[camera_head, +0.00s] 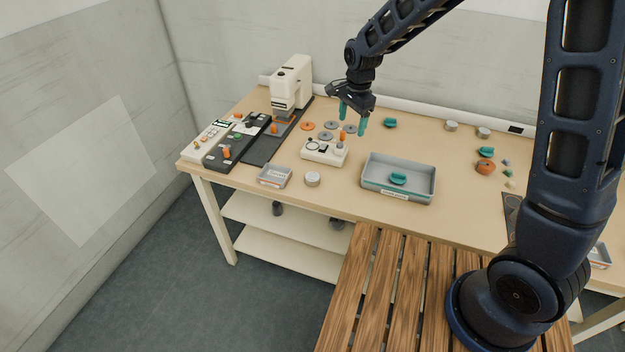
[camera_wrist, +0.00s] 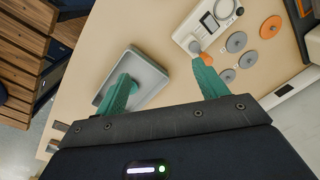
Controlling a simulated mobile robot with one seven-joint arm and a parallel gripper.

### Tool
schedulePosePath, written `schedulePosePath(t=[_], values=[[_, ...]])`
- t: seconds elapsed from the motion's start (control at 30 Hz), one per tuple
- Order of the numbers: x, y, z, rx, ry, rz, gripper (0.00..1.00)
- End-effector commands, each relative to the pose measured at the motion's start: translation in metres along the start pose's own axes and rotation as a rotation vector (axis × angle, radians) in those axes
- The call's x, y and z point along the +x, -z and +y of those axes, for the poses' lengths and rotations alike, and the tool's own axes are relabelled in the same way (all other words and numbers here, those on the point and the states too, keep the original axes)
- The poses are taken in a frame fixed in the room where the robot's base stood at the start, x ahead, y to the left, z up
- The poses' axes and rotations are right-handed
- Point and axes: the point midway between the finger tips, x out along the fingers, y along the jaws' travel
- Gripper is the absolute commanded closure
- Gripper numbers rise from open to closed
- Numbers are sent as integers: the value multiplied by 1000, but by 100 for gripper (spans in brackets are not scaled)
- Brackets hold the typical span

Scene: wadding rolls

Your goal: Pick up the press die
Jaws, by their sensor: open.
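I cannot tell for sure which thing is the press die. Candidates are a teal ridged piece (camera_head: 398,178) inside the grey tray (camera_head: 434,190), similar teal pieces at the back (camera_head: 389,122) and right (camera_head: 486,151), and short silvery cylinders, one at the front (camera_head: 312,179). My gripper (camera_head: 353,119) hangs above the table, its teal fingers apart with nothing between them. It is behind and left of the tray, close to the cream control box (camera_head: 323,151). In the wrist view my gripper (camera_wrist: 162,70) is open, with the left finger overlapping the tray (camera_wrist: 156,72).
A cream press (camera_head: 291,82) stands at the back left beside control panels (camera_head: 236,140). Orange and grey discs (camera_head: 330,125) lie behind the control box. A small grey bin (camera_head: 274,175) is at the front. An orange roll (camera_head: 485,168) and small cubes lie right.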

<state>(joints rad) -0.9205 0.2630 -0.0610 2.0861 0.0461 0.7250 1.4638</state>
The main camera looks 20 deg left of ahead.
Motion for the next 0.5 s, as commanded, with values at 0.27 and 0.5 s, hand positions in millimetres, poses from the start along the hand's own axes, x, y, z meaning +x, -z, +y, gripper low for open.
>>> schedulePosePath(t=[0.27,0.5], values=[[74,-83,-33,91,-54,7,28],[99,-111,-39,130,-69,14,28]])
